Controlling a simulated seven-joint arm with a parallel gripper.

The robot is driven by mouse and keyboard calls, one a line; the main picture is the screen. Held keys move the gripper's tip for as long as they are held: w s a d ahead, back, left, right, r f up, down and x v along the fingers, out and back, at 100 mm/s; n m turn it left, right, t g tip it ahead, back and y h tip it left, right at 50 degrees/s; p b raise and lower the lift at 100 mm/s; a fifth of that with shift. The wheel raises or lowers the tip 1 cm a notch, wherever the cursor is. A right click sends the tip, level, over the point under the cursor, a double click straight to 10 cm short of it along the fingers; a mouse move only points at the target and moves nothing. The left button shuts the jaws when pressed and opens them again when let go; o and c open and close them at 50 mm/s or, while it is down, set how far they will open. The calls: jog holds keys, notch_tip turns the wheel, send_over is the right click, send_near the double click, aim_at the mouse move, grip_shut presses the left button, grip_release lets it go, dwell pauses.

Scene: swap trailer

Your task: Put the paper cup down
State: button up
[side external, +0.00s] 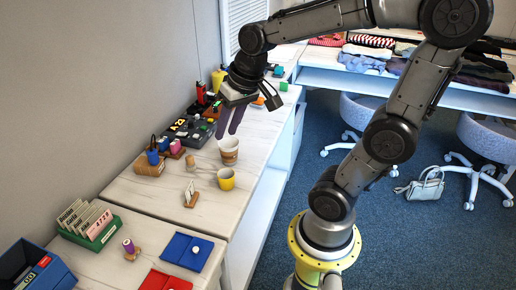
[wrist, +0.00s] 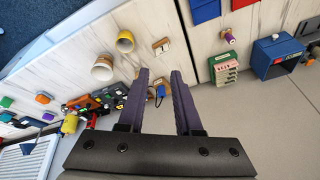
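The paper cup (side external: 228,151), tan with pale bands, stands upright on the white marbled counter (side external: 205,215). In the wrist view the paper cup (wrist: 103,68) lies to the left of my fingers, apart from them. A yellow cup (side external: 225,180) stands just in front of it; the yellow cup (wrist: 125,42) also shows in the wrist view. My gripper (side external: 228,133) is above the counter, with its purple fingers pointing down behind the paper cup. In the wrist view my gripper (wrist: 160,73) is open, with nothing held between the fingers.
A wooden block with tools (side external: 151,162), a dark organizer (side external: 190,131) and a yellow bottle (side external: 218,80) stand along the wall. A small wooden card holder (side external: 191,195), a green card box (side external: 90,225) and blue (side external: 188,251) and red trays (side external: 165,281) are nearer.

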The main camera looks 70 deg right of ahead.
jog(key=s+a+n+t, duration=0.1)
jog(key=s+a+n, duration=0.4)
jog(key=s, duration=0.4)
jog(key=shift+a+n+y, duration=0.3)
jog(key=shift+a+n, duration=0.1)
jog(key=shift+a, duration=0.05)
